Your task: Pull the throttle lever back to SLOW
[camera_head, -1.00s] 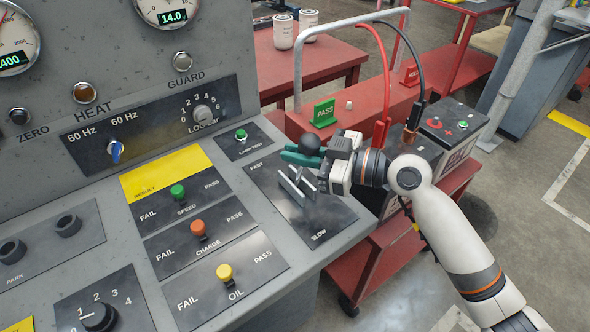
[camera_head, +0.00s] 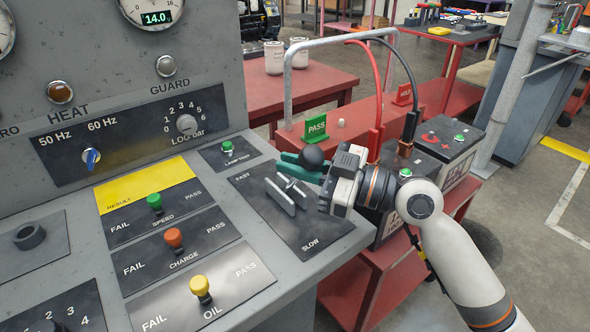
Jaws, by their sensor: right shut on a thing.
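The throttle lever has a round black knob (camera_head: 313,157) above a dark panel (camera_head: 306,216) marked FAST at the far end and SLOW at the near end. Grey slot guides (camera_head: 281,197) stand on this panel below and left of the knob. My right gripper (camera_head: 306,161) comes in from the right. Its green fingers are shut on the lever's knob, with the knob showing between them. The lever's shaft is mostly hidden. The lever appears nearer the FAST end, but its exact angle cannot be told. My left gripper is not in view.
Left of the throttle panel are the SPEED, CHARGE and OIL switches (camera_head: 173,237) and a lamp test button (camera_head: 227,148). A red cart with batteries (camera_head: 440,150) and cables stands close behind my right arm. A green PASS sign (camera_head: 316,128) stands beyond the knob.

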